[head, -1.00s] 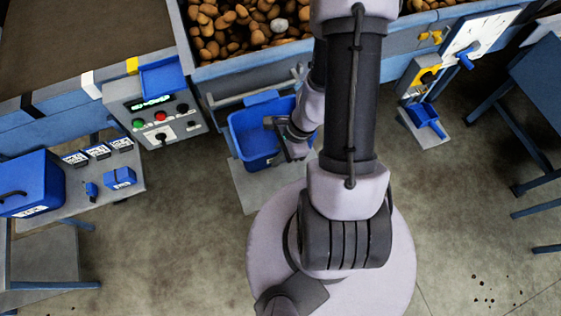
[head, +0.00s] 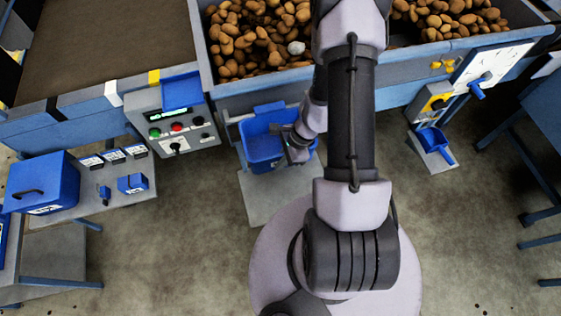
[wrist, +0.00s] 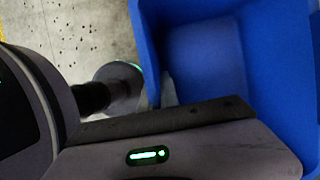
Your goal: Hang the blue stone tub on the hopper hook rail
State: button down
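The blue stone tub (head: 264,150) is in front of the hopper, just below its front wall, with its open top facing up and a raised tab at its back rim. The grey hook rail (head: 232,118) runs behind the tub; whether the tab is over it cannot be made out. My gripper (head: 294,148) is at the tub's right side. In the wrist view the tub (wrist: 205,55) fills the right half. A fingertip (wrist: 167,91) shows inside its wall, and the gripper appears shut on that wall. The other finger is mostly hidden.
The hopper (head: 290,82) full of potatoes stands behind. A control box (head: 180,130) is left of the tub, and a side table (head: 125,185) with a blue box (head: 45,185) is further left. A grey plate (head: 270,205) lies below the tub.

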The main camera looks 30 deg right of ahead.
dwell(0.3)
jog(key=c, duration=1.5)
grip_release()
jog(key=shift+c, duration=0.2)
jog(key=p+v, duration=0.7)
jog(key=v, duration=1)
jog(key=w+a+r+n+t+h+b, duration=0.1)
jog(key=w+a+r+n+b, duration=0.2)
jog(key=a+r+n+b, duration=0.55)
jog(key=s+a+r+n+t+h+b, duration=0.1)
jog(key=s+a+n+t+b, duration=0.2)
jog(key=s+a+n+b, duration=0.5)
jog(key=s+a+b, duration=0.1)
jog(key=a+b, duration=0.1)
jog(key=b, duration=0.1)
jog(key=shift+r, duration=0.35)
